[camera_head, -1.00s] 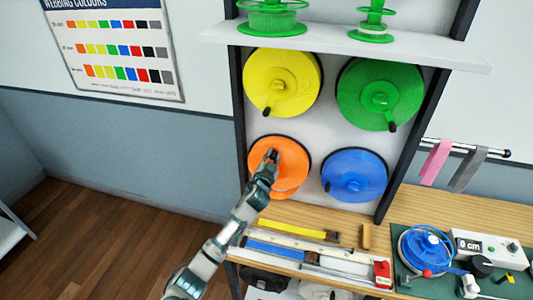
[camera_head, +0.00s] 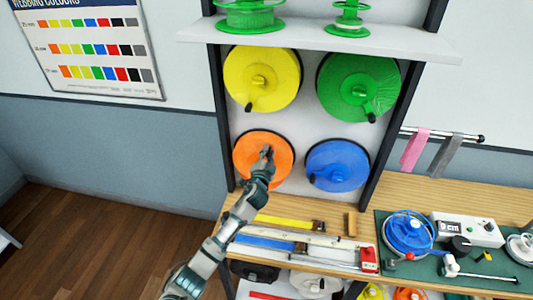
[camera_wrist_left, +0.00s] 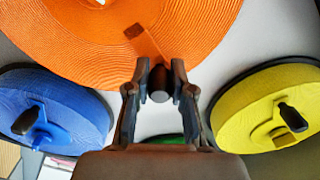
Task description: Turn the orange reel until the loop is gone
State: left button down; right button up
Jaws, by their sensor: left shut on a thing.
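The orange reel (camera_head: 247,146) hangs at the lower left of the wall panel and fills the top of the left wrist view (camera_wrist_left: 80,30). My left gripper (camera_head: 266,156) is in front of the reel's face, near its middle. In the left wrist view its fingers (camera_wrist_left: 160,84) are shut on the reel's dark crank handle (camera_wrist_left: 159,78). A small brown patch (camera_wrist_left: 133,31) shows on the orange winding. I cannot make out a loose loop of strap; my gripper and arm hide part of the reel. My right gripper is not in view.
A yellow reel (camera_head: 280,75), a green reel (camera_head: 350,90) and a blue reel (camera_head: 345,160) hang close by. A shelf (camera_head: 330,42) juts out above. The bench (camera_head: 335,212) below holds rulers, a red-ended rail and a blue winder (camera_head: 408,232).

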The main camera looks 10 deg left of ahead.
pick_arm(q)
jog(key=shift+d, duration=0.1)
jog(key=c, duration=1)
grip_release()
jog(key=s, duration=1.2)
jog(key=shift+f, duration=0.1)
